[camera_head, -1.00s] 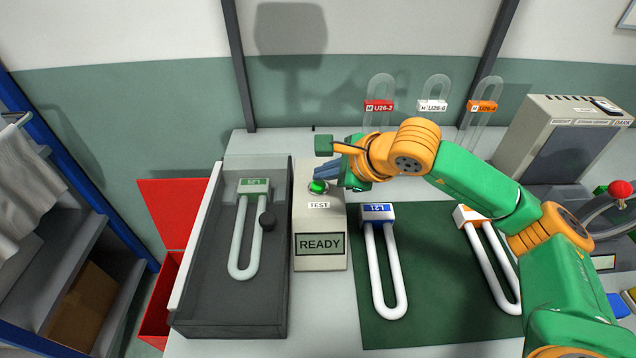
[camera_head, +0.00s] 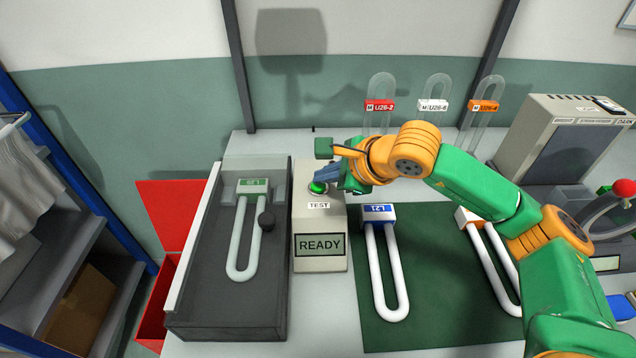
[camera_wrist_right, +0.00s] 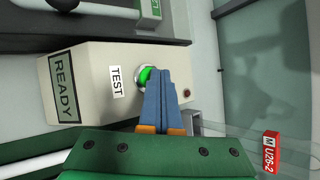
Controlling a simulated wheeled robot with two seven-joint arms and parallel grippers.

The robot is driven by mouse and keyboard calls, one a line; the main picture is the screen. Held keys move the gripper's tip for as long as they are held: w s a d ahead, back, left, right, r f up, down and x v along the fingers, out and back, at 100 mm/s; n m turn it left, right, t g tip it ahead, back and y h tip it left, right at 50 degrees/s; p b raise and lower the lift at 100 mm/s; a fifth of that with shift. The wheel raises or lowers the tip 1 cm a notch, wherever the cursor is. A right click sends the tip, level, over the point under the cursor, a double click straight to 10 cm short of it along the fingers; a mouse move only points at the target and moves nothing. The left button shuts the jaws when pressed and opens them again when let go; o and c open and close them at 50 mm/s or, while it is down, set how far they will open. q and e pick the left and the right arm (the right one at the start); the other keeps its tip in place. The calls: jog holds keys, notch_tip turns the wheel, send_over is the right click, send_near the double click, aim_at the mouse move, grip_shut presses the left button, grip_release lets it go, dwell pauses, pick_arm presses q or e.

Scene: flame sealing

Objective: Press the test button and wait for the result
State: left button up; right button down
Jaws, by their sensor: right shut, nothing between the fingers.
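The green test button (camera_head: 318,188) sits on top of a beige tester box (camera_head: 320,268), above a TEST label. The box's display (camera_head: 320,245) reads READY. My right gripper (camera_head: 322,174) is shut and empty, with its blue fingertips at the button. In the right wrist view the shut fingers (camera_wrist_right: 156,75) overlap the right part of the button (camera_wrist_right: 146,76); I cannot tell whether they touch it. A U-shaped lamp with a green cap (camera_head: 255,186) lies in the dark tray fixture (camera_head: 225,330) left of the box. My left gripper is not in view.
A blue-capped lamp (camera_head: 378,212) and an orange-capped lamp (camera_head: 470,215) lie on the green mat (camera_head: 430,325). Clear U tubes with red (camera_head: 379,106), white and orange tags stand behind. A red bin (camera_head: 175,215) is at left, a grey machine (camera_head: 570,140) at right.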

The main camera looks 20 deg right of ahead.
aim_at(324, 187)
jog(key=shift+f, duration=0.15)
jog(key=shift+r+p, duration=0.5)
jog(key=shift+r, duration=0.5)
notch_tip(324, 187, up, 6)
jog(key=p, duration=0.3)
jog(key=shift+p, duration=0.35)
